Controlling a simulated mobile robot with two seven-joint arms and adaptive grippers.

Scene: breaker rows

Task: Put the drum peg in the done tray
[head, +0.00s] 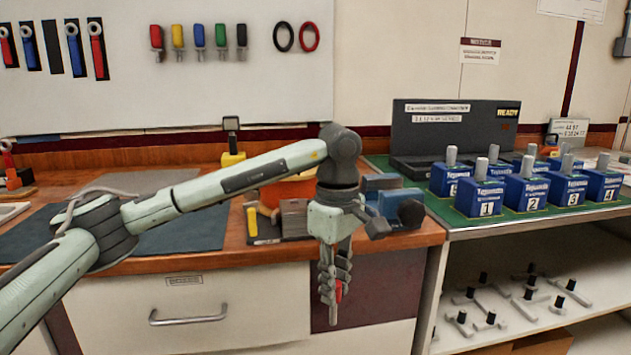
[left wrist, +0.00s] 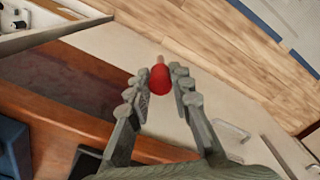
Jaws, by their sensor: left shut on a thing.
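My left gripper (head: 335,292) points down in front of the wooden bench, below the level of its top. It is shut on a small red peg (head: 339,292), mostly hidden by the fingers. In the left wrist view the red peg (left wrist: 159,82) shows between the fingertips of the left gripper (left wrist: 160,88), with a rounded red body and a thin pale tip. I take it for the drum peg, but its full shape is hidden. I cannot make out a tray marked as done. My right gripper is not in view.
The wooden bench (head: 165,157) has a drawer front below it. A blue vise (head: 385,190) stands at its right end. Numbered blue blocks (head: 487,198) with grey pegs stand on a green mat at right. Several black-topped pieces lie on the shelf (head: 545,320) beneath.

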